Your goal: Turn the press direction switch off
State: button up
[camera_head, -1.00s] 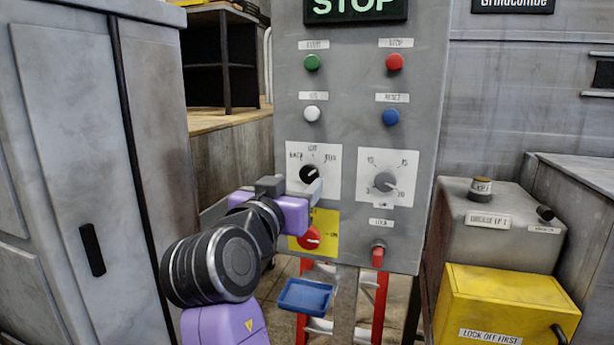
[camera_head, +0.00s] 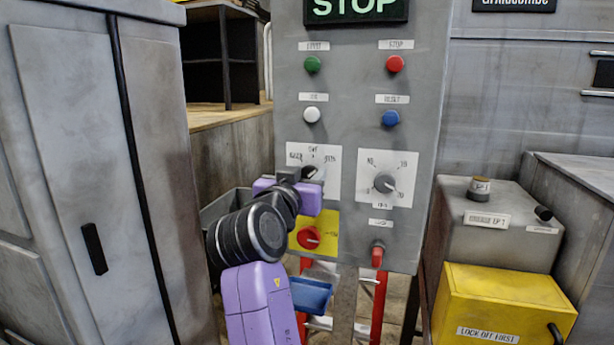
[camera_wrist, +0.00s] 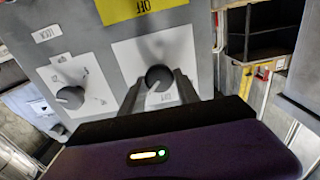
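The press direction switch, taken to be the black round knob on a white label plate (camera_head: 298,152), is mostly behind my gripper (camera_head: 306,174) in the head view. The plate has a mark at left, OFF at top and one at right; the side words are blurred. The black knob (camera_wrist: 158,77) shows in the wrist view, where the plate looks upside down. My gripper (camera_wrist: 159,90) has one dark finger on each side of the knob, with narrow gaps visible. Whether the fingers touch it is unclear. The knob's present pointing direction is not clear.
A grey dial (camera_head: 384,183) is right of the switch. A red knob on a yellow plate (camera_head: 309,238) is just below, and a red key-like switch (camera_head: 377,254) is lower right. Green, red, white and blue buttons sit above. A grey cabinet (camera_head: 80,150) stands at left.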

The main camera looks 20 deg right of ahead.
grip_shut()
jog(key=n+p, duration=0.3)
jog(key=n, duration=0.2)
jog(key=shift+r+p, duration=0.1)
jog(key=shift+p, duration=0.25)
jog(key=shift+a+n+p, duration=0.15)
jog(key=shift+n+p, duration=1.35)
jog(key=shift+n, duration=0.9)
jog(key=shift+f, duration=0.2)
jog(key=o, duration=0.7)
grip_release()
